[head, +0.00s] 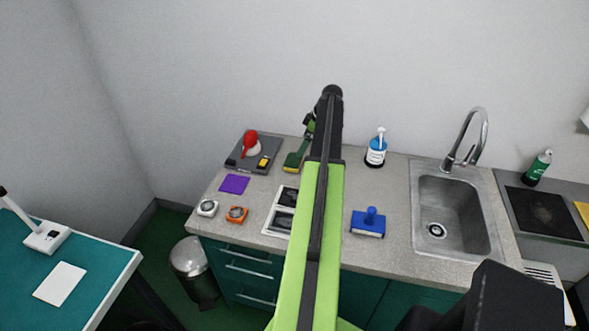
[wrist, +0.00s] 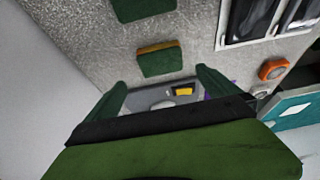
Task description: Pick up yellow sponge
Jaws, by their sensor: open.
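A sponge with a green top and a yellow side (head: 293,163) lies on the grey counter, left of my arm. It also shows in the wrist view (wrist: 159,60), just beyond my fingertips and apart from them. My gripper (head: 309,127) is partly hidden by my arm in the head view. In the wrist view my gripper (wrist: 160,78) is open, with two green fingers and nothing between them. A small yellow block (head: 264,162) sits on a grey tray; it shows between the fingers in the wrist view (wrist: 183,91), farther off.
The grey tray (head: 236,165) also holds a red-and-white item. A purple cloth (head: 234,184), a blue-labelled pump bottle (head: 376,149), a blue stamp-like tool (head: 369,223) and a sink (head: 452,215) share the counter. Another green piece (wrist: 143,8) shows at the wrist view's top.

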